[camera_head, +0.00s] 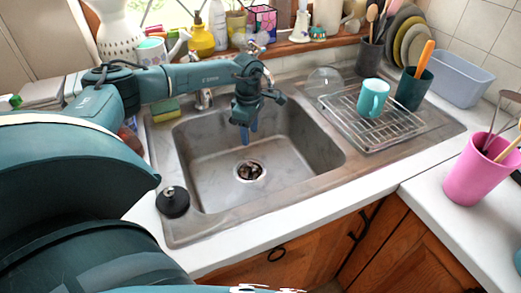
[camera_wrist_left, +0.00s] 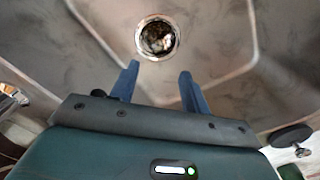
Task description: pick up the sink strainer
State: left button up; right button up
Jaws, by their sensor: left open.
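The sink strainer appears as a round metal ring with a dark, cluttered middle (camera_head: 249,171) in the drain on the sink floor. It also shows in the left wrist view (camera_wrist_left: 157,37) at the top centre; whether the ring is the strainer or the drain rim I cannot tell. My left gripper (camera_head: 249,131) hangs over the basin, fingers pointing down, above and apart from the drain. In the left wrist view its two blue fingers (camera_wrist_left: 160,82) are spread with nothing between them. My right gripper is not in view.
The steel sink basin (camera_head: 205,165) is otherwise empty, with walls all round. A faucet (camera_head: 204,98) and a sponge (camera_head: 166,110) are at its back. A black round stopper (camera_head: 172,201) sits front left. A wire rack (camera_head: 382,127) with a teal mug (camera_head: 372,98) stands right.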

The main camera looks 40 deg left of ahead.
pick_arm(q)
jog(key=b, duration=0.6)
send_over(249, 163)
jog(key=f, duration=0.7)
jog(key=shift+s+d+f, duration=0.1)
jog(key=shift+d+f, duration=0.2)
jog(key=shift+f, duration=0.1)
jog(key=f+b, duration=0.5)
jog(key=shift+w+a, duration=0.2)
jog(key=shift+a, duration=0.1)
jog(key=shift+f, duration=0.15)
grip_shut()
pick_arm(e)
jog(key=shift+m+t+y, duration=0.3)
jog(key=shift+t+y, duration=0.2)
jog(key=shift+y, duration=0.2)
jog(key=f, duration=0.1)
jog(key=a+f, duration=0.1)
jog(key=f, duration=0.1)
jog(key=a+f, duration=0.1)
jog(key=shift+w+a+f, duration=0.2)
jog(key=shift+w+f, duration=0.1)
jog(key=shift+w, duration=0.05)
